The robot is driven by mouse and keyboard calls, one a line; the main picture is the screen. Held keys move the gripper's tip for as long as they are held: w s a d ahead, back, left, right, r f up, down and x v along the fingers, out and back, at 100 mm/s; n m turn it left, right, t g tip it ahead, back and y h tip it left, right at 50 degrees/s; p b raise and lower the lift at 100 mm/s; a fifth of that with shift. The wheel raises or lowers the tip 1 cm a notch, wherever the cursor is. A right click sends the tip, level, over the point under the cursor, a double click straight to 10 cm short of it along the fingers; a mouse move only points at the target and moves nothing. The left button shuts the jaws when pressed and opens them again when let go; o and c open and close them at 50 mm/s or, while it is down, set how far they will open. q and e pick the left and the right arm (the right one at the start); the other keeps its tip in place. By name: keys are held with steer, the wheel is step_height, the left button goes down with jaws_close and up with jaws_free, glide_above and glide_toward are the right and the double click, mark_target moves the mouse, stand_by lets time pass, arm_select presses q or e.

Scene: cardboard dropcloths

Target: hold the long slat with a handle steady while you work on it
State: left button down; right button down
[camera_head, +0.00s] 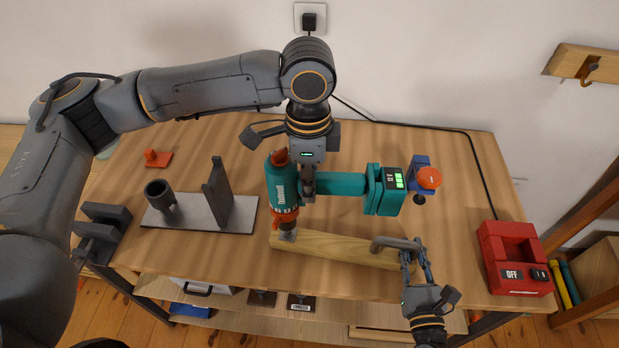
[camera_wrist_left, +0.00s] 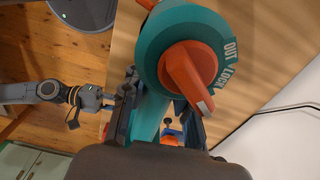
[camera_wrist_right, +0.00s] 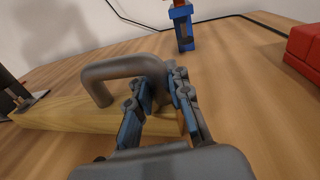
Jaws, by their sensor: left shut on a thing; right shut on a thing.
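The long wooden slat (camera_head: 330,248) lies along the front of the table, with a grey bent-bar handle (camera_head: 395,243) at its right end. My right gripper (camera_head: 412,258) is shut on the handle's right leg; the right wrist view shows its fingers on either side of that leg, above the slat (camera_wrist_right: 80,115). My left gripper (camera_head: 308,185) is shut on the grip of a teal drill (camera_head: 283,190) with an orange collar. The drill's nose points down at the slat's left end; whether its tip touches the wood I cannot tell. In the left wrist view the drill's orange switch (camera_wrist_left: 188,72) shows.
A grey stand (camera_head: 200,214) with a cup and upright plate sits left of the slat. A small orange piece (camera_head: 157,158) lies behind it. A blue tool with an orange knob (camera_head: 429,178) stands right of the drill. A red box marked OFF (camera_head: 512,255) sits at the right edge.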

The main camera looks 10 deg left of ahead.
arm_select(q)
steer(key=shift+r, duration=3.6)
arm_select(e)
steer(key=c, duration=1.2)
jaws_free()
steer(key=shift+o, duration=0.2)
steer(key=v, duration=1.2)
steer(key=shift+s+f, duration=0.1)
